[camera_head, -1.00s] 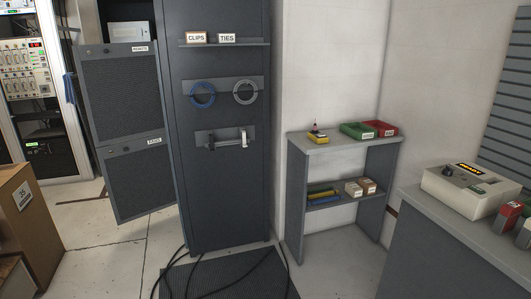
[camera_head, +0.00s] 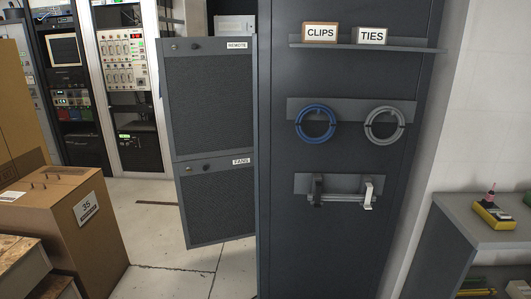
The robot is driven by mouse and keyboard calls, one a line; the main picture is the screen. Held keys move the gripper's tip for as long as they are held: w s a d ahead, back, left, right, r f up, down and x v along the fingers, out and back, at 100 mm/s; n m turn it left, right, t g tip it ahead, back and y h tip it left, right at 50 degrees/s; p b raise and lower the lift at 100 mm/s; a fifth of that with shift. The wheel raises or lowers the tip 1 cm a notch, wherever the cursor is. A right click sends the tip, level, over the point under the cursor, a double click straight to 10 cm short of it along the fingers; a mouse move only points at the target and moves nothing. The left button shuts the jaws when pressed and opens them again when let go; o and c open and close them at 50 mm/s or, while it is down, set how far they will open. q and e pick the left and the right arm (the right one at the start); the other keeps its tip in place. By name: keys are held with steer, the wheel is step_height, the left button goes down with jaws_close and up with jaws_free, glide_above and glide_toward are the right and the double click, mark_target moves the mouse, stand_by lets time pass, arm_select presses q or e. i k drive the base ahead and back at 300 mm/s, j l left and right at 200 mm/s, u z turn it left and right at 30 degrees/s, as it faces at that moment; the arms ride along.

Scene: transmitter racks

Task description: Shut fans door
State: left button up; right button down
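The fans door (camera_head: 218,202) is the lower mesh panel, labelled FANS, on the left side of the dark rack cabinet (camera_head: 348,240). It stands swung open toward the left, with a small latch near its top edge. The remote door (camera_head: 210,98), labelled REMOTE, is directly above it and also stands open. The cabinet's side panel hides most of the opening behind the doors. Neither of my grippers shows in the head view.
Cardboard boxes (camera_head: 78,222) stand at the lower left. Equipment racks (camera_head: 128,85) stand behind. The cabinet side carries a shelf with CLIPS and TIES boxes, cable coils (camera_head: 315,124) and a handle-like bar (camera_head: 342,198). A bench (camera_head: 470,222) is at right. Floor between boxes and doors is clear.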

mark_target(217, 199)
steer(key=i+j, duration=0.2)
steer(key=j, duration=0.15)
steer(key=i+j, duration=0.2)
steer(key=j, duration=0.15)
steer(key=i+j, duration=0.35)
steer(key=j, duration=0.3)
